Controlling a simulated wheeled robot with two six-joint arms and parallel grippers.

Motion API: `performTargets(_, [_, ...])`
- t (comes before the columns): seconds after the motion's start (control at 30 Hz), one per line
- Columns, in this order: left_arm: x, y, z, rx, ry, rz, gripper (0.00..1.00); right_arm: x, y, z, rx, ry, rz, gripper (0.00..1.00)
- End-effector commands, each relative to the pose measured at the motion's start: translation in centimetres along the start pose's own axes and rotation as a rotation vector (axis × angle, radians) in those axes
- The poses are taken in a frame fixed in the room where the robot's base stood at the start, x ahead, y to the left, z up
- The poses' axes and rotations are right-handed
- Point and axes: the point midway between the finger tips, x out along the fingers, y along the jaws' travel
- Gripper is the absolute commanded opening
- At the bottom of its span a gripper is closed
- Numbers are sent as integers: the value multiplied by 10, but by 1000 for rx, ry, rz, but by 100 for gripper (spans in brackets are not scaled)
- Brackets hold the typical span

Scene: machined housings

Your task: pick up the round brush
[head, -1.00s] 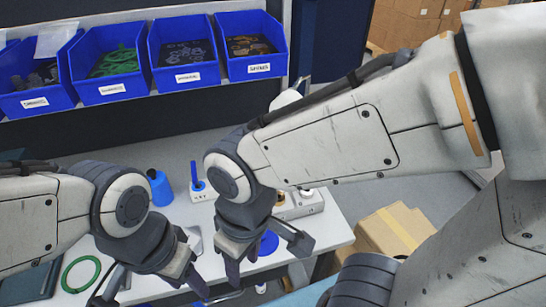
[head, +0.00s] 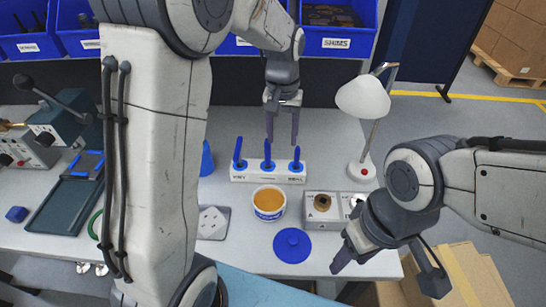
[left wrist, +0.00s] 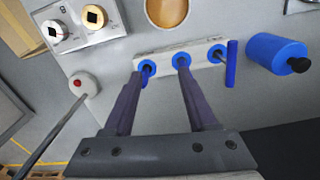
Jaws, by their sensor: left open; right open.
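My left gripper (head: 282,138) is open and points down near the rack's far side, around the middle and right brushes. In the left wrist view the rack (left wrist: 165,62) lies just beyond the open fingers (left wrist: 162,75), which hold nothing. The brush handles there are partly foreshortened. My right gripper (head: 385,262) is open and empty at the table's front right.
An orange-filled tub (head: 269,203) and a blue round lid (head: 292,245) are in front of the rack. A grey fixture block (head: 325,212) and a white lamp (head: 362,98) stand to the right. A blue bottle (left wrist: 278,53) is beside the rack. Blue bins (head: 338,38) line the back.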

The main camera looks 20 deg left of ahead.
Motion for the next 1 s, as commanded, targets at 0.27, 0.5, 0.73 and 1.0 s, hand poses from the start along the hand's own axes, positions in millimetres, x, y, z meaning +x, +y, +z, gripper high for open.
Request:
performTargets(0.27, [36, -44, -40, -141, -8, -14, 57, 8, 1, 0, 0, 0, 0, 50])
performTargets(0.5, [70, -46, -39, -140, -6, -14, 57, 5, 0, 0, 0, 1, 0, 50])
performTargets(0.73, [88, -48, -38, -141, -8, -14, 57, -2, 0, 0, 0, 1, 0, 50])
performTargets(1.0, [124, -50, -39, -140, -5, -13, 57, -9, -1, -1, 0, 1, 0, 50])
